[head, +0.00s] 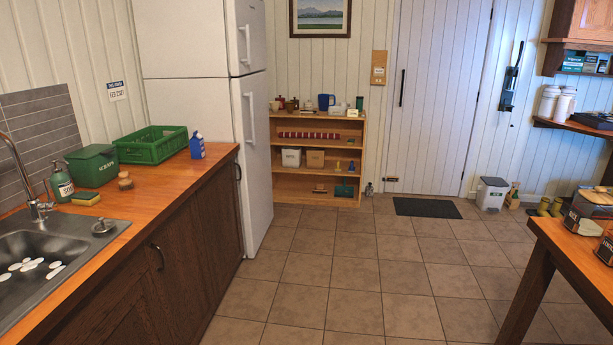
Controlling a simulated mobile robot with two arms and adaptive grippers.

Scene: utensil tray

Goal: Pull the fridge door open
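The white fridge (198,98) stands at the end of the counter on the left. Its upper door (250,35) and lower door (256,160) face right and look shut. A vertical handle (245,45) is on the upper door, and another handle (249,117) is on the lower door. Both handles sit near the door edge closest to the counter. Neither of my grippers shows in the head view.
A table (570,240) is at right. The tiled floor between is clear.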

